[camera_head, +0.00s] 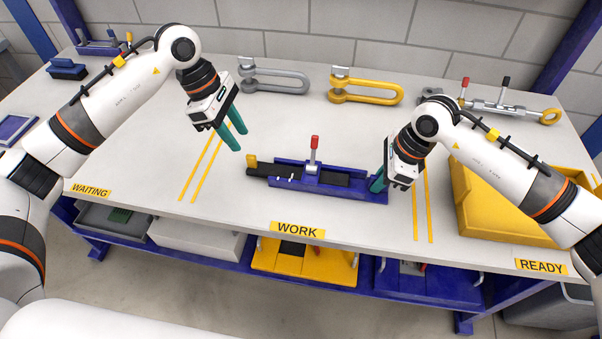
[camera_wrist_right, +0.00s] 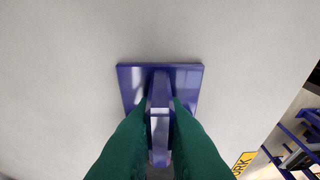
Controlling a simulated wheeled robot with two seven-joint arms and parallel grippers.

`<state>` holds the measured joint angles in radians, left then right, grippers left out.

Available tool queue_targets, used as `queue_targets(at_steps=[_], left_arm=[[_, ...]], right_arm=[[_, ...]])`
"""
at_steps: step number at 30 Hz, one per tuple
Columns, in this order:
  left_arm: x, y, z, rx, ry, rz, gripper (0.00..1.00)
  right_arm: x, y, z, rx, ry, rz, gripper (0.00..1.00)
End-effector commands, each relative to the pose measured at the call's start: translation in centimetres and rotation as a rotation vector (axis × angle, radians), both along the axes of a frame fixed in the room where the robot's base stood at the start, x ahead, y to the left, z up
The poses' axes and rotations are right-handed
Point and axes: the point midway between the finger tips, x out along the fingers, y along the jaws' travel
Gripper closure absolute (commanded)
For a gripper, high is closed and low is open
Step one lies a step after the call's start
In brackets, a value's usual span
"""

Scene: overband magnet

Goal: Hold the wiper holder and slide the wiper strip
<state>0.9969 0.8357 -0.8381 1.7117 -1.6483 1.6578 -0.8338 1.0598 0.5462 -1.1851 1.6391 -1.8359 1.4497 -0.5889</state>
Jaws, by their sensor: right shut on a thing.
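The blue wiper holder (camera_head: 367,194) lies on the table behind the WORK label. It carries a clamp with a red upright handle (camera_head: 314,147). The black wiper strip (camera_head: 267,171) lies along it and sticks out at the left, with a yellow piece (camera_head: 251,161) at its outer end. My right gripper (camera_head: 377,184) is shut on the holder's right end. In the right wrist view the green fingers (camera_wrist_right: 160,140) close on a blue upright rib (camera_wrist_right: 160,97) above a blue plate. My left gripper (camera_head: 238,139) is open and empty, above the table, left of and behind the strip.
A grey shackle (camera_head: 275,83) and a yellow shackle (camera_head: 366,94) lie at the back. A yellow tray (camera_head: 503,205) stands on the right, with a metal rod assembly (camera_head: 500,107) behind it. A dark blue block (camera_head: 67,69) lies at the far left. The table left of the strip is clear.

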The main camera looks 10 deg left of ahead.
Motion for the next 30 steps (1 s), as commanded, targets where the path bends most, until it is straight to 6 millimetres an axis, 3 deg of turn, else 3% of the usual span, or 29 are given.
queue_targets(at_steps=[6, 17, 30], left_arm=[[0.1, 1.3, 3.5, 0.001, -0.002, 0.002, 0.64], [0.0, 1.7, 5.3, 0.0, -0.001, 0.0, 0.64], [0.1, 1.7, 8.9, -0.001, -0.002, 0.0, 0.64]], right_arm=[[0.0, 0.1, 0.1, 0.002, 0.0, 0.001, 1.0], [0.0, 0.1, 0.1, 0.002, -0.001, 0.002, 1.0], [0.0, 0.1, 0.1, 0.002, -0.001, 0.001, 1.0]])
